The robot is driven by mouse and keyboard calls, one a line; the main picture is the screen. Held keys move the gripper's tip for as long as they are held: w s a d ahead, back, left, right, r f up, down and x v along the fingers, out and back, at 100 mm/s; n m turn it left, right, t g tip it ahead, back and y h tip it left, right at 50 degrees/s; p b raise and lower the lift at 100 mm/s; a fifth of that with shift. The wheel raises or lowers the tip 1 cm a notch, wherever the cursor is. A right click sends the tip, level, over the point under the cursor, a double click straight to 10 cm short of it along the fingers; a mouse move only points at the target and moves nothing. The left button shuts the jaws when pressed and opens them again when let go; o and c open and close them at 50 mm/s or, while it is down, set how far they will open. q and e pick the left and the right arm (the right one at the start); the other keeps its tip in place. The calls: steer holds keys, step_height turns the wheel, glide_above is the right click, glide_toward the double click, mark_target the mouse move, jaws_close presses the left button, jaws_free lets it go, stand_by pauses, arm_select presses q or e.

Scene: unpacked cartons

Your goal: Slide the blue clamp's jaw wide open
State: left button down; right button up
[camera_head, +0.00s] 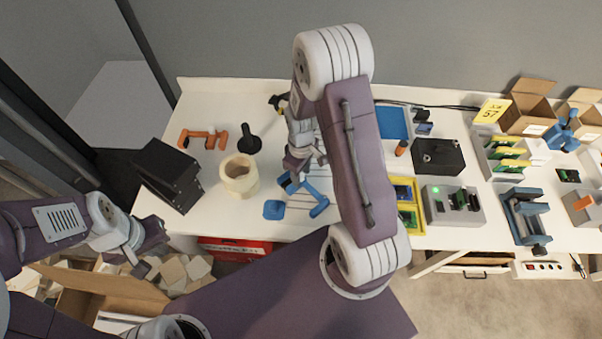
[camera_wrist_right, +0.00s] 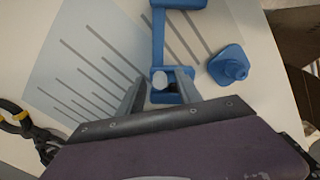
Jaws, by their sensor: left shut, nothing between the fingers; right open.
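The blue clamp (camera_head: 318,207) lies on a pale lined sheet on the bench, partly hidden under my right arm in the head view. In the right wrist view the clamp's bar (camera_wrist_right: 158,38) runs away from my right gripper (camera_wrist_right: 160,100). That gripper is open, with one finger on each side of the clamp's near blue jaw block (camera_wrist_right: 184,77); I cannot tell whether they touch it. My right gripper also shows in the head view (camera_head: 304,168). A separate blue piece (camera_wrist_right: 229,66) sits beside the clamp. My left gripper (camera_head: 146,266) is shut and empty, left of the bench's front edge.
A cream ring (camera_head: 239,177), a black box (camera_head: 170,177) and an orange clamp (camera_head: 201,137) stand left of the blue clamp. Pliers (camera_wrist_right: 24,122) lie near the sheet. An open carton (camera_head: 100,282) is below.

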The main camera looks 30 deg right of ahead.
jaws_close()
stand_by(1.4)
